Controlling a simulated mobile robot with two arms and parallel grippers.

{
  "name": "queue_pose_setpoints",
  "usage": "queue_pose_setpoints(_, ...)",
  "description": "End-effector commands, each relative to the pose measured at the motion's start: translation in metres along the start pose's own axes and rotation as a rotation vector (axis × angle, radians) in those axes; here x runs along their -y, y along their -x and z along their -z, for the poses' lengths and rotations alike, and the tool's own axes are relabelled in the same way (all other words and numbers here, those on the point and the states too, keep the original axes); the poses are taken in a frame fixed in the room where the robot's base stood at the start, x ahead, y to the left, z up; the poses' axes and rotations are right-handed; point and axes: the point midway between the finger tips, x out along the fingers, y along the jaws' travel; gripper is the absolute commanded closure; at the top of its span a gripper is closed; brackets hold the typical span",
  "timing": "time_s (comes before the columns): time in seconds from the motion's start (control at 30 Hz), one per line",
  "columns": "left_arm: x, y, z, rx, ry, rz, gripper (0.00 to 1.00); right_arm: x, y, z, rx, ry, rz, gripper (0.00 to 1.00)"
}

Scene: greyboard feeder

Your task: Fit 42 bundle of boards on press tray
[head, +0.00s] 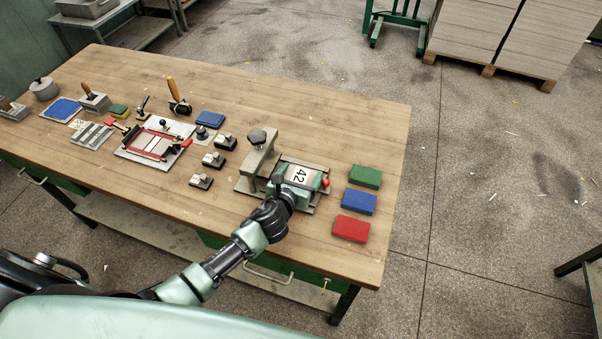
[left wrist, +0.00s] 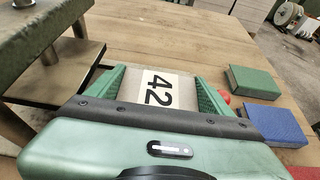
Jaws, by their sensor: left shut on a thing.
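The bundle of boards marked 42 (head: 299,174) is at the press, with its white label facing up. In the left wrist view the bundle (left wrist: 158,88) sits between my green fingers. My left gripper (head: 298,180) is shut on it, one finger along each side. The press tray (head: 311,205) shows only in part around the gripper; I cannot tell whether the bundle touches it. The press (head: 262,155), with a dark knob on top, stands just left of the bundle. A red knob (head: 325,182) is right of it. My right gripper is not in view.
Green (head: 365,176), blue (head: 359,202) and red (head: 351,228) blocks lie right of the press. Several small stamps, a red-framed jig (head: 153,146) and other tools lie to the left. The wooden table (head: 310,110) is clear behind the press. Board stacks stand on a pallet beyond.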

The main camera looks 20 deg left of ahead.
Motion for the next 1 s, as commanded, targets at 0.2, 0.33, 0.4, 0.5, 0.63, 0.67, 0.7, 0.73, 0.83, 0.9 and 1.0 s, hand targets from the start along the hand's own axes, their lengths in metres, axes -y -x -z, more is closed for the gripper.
queue_pose_setpoints(0.2,0.000,-0.001,0.001,0.000,0.000,0.000,0.60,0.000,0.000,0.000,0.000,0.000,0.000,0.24)
queue_pose_setpoints(0.33,0.000,-0.001,0.001,-0.001,0.000,0.000,0.60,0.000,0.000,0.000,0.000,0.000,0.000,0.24)
queue_pose_setpoints(0.4,0.000,-0.001,0.001,-0.001,0.000,0.000,0.60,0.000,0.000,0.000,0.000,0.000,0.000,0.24)
queue_pose_setpoints(0.5,0.000,-0.001,0.002,-0.001,0.000,0.000,0.02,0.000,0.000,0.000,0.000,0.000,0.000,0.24)
queue_pose_setpoints(0.63,0.000,-0.001,0.002,-0.002,0.001,0.000,0.00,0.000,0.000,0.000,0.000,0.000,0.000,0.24)
queue_pose_setpoints(0.67,0.000,0.000,0.002,-0.002,0.000,0.000,0.00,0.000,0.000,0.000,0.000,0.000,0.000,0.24)
queue_pose_setpoints(0.7,0.000,0.000,0.002,-0.003,0.001,0.000,0.00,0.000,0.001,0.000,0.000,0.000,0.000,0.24)
queue_pose_setpoints(0.73,0.000,0.002,0.002,-0.003,0.001,-0.001,0.00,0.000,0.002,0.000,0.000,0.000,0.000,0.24)
queue_pose_setpoints(0.83,0.000,0.012,0.001,-0.004,0.000,0.000,0.00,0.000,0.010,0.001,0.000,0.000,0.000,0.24)
queue_pose_setpoints(0.9,0.000,0.024,0.000,-0.006,-0.001,0.000,0.00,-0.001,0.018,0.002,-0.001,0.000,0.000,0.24)
queue_pose_setpoints(1.0,0.000,0.042,-0.001,-0.004,-0.001,0.001,0.00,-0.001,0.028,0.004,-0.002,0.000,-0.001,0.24)
